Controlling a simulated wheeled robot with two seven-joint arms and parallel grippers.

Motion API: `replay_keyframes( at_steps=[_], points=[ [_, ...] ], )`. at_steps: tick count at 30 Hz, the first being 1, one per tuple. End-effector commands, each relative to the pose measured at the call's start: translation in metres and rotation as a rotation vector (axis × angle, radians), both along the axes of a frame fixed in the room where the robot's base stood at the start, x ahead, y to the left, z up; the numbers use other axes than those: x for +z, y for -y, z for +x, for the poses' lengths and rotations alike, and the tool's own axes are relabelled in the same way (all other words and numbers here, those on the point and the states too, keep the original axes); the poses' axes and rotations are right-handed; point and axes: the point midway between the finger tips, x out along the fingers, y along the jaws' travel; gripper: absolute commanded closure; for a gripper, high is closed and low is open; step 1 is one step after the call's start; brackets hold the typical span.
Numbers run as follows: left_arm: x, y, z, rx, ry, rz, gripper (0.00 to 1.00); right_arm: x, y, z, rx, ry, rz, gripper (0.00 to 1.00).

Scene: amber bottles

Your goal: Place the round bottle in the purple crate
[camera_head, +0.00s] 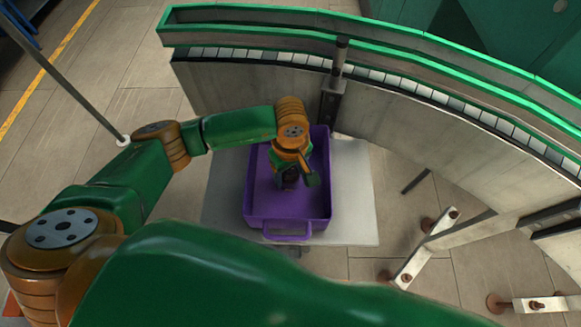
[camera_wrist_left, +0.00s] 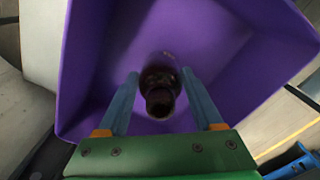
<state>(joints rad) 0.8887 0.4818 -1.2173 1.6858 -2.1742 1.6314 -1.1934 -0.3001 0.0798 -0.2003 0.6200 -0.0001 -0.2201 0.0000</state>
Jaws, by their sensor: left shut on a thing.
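The purple crate (camera_head: 257,205) stands on a pale board in the middle of the head view. Its walls and floor fill much of the left wrist view (camera_wrist_left: 225,45). My left gripper (camera_head: 290,183) reaches down inside the crate. In the left wrist view its two blue-grey fingers (camera_wrist_left: 160,84) are shut on the round bottle (camera_wrist_left: 160,100), a dark amber bottle with its open mouth facing the camera. In the head view the bottle is mostly hidden by my wrist. I cannot tell whether its base touches the crate floor. My right gripper is not in view.
A curved conveyor with green rails (camera_head: 420,50) runs behind the crate and to the right, with a dark post (camera_head: 334,85) close to the crate's back edge. The pale board (camera_head: 353,200) has bare room beside the crate. Metal support legs stand at right.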

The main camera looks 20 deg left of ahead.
Motion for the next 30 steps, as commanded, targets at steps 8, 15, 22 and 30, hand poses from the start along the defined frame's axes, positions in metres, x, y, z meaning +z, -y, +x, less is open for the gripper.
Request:
replay_keyframes(
  at_steps=[8, 15, 22, 30],
  points=[
    [-0.004, 0.000, 0.000, 0.001, 0.001, -0.001, 1.00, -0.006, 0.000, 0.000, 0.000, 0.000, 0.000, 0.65],
    [-0.003, 0.000, 0.000, 0.001, 0.000, 0.000, 0.02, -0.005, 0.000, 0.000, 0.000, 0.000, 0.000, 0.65],
    [0.002, 0.000, 0.000, 0.001, -0.001, -0.001, 0.02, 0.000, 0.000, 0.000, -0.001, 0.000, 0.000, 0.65],
    [0.056, 0.001, 0.002, -0.001, 0.009, -0.002, 0.02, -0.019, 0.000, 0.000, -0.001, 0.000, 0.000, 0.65]
  ],
)
